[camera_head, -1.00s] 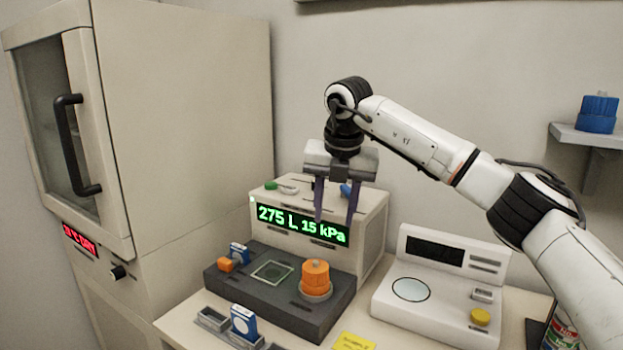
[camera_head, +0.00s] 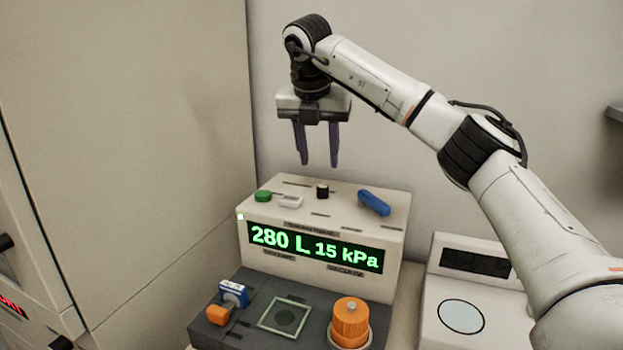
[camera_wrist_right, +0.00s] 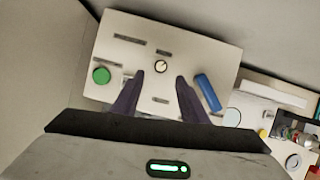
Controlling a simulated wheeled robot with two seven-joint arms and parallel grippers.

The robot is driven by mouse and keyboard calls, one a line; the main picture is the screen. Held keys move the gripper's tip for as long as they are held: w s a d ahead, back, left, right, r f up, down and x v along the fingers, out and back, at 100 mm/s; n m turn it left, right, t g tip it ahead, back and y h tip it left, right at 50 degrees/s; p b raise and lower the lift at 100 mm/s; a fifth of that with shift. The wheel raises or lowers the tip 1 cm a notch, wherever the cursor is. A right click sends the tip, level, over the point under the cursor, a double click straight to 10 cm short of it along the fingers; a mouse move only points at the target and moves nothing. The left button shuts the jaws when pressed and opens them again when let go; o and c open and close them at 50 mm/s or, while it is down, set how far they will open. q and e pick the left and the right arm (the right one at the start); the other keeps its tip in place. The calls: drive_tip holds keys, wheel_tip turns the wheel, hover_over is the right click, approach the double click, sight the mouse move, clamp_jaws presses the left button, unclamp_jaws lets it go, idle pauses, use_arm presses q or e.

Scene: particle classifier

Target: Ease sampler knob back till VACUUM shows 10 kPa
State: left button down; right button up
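The sampler (camera_head: 262,209) is a beige box with a lit green display (camera_head: 315,248) reading 280 L and 15 kPa. On its top stands a small black knob (camera_head: 322,191) with a pale cap. The knob also shows in the right wrist view (camera_wrist_right: 161,66), just beyond and between the fingertips. My right gripper (camera_head: 319,163) hangs above the sampler, pointing down, its two purple fingers apart and empty. In the right wrist view the gripper (camera_wrist_right: 159,76) is open and not touching the knob. My left gripper is not in view.
A green button (camera_head: 263,196) and a blue lever (camera_head: 374,202) flank the knob on the sampler top. In front are an orange knurled cap (camera_head: 351,322) and a blue-and-white box (camera_head: 234,293). A white balance (camera_head: 466,287) stands right; a tall cabinet (camera_head: 130,150) is left.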

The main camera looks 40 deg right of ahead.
sight(323, 187)
drive_tip(key=x, duration=0.7)
drive_tip(key=shift+s+f, duration=0.15)
drive_tip(key=shift+f, duration=0.1)
drive_tip(key=shift+d+f, duration=0.15)
drive_tip(key=shift+f, duration=0.2)
drive_tip(key=shift+d+f, duration=0.1)
drive_tip(key=shift+f, duration=0.15)
clamp_jaws()
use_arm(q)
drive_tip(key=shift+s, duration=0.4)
